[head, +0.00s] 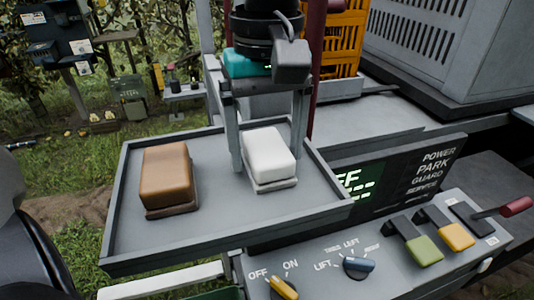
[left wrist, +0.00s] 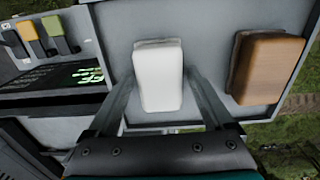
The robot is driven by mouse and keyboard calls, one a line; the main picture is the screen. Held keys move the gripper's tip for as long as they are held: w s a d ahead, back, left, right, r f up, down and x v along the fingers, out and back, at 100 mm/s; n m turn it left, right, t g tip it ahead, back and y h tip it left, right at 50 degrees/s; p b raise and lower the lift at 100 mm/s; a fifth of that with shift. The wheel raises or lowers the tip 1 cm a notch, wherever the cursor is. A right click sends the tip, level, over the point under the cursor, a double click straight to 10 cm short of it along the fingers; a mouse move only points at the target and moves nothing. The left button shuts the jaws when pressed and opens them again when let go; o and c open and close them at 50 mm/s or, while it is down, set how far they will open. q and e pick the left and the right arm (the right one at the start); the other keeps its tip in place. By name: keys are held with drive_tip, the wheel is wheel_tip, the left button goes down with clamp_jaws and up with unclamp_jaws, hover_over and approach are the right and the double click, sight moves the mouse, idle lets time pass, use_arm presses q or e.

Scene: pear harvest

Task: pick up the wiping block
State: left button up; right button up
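Two blocks lie on a grey tray (head: 220,238): a white block (head: 267,154) at right and a brown block (head: 167,174) at left. Each has a thin darker layer under it. I cannot tell by looks alone which one is the wiping block. My left gripper (head: 268,148) points down over the white block, its fingers open on either side of it. In the left wrist view the white block (left wrist: 158,78) sits between the fingers, with narrow gaps. The brown block (left wrist: 268,68) is apart to the right there. My right gripper is not in view.
The tray has a raised rim. A control panel with an OFF/ON knob (head: 284,288), a blue knob (head: 358,266), green and yellow switches (head: 424,250) and a red-tipped lever (head: 514,207) is at lower right. An orange crate (head: 340,40) stands behind. The tray's middle is bare.

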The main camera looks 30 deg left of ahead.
sight(267, 144)
use_arm(q)
drive_tip(key=c, duration=1.1)
drive_tip(key=shift+c, duration=0.2)
drive_tip(key=shift+r, duration=0.15)
wheel_tip(267, 144, up, 20)
drive_tip(key=p, duration=0.1)
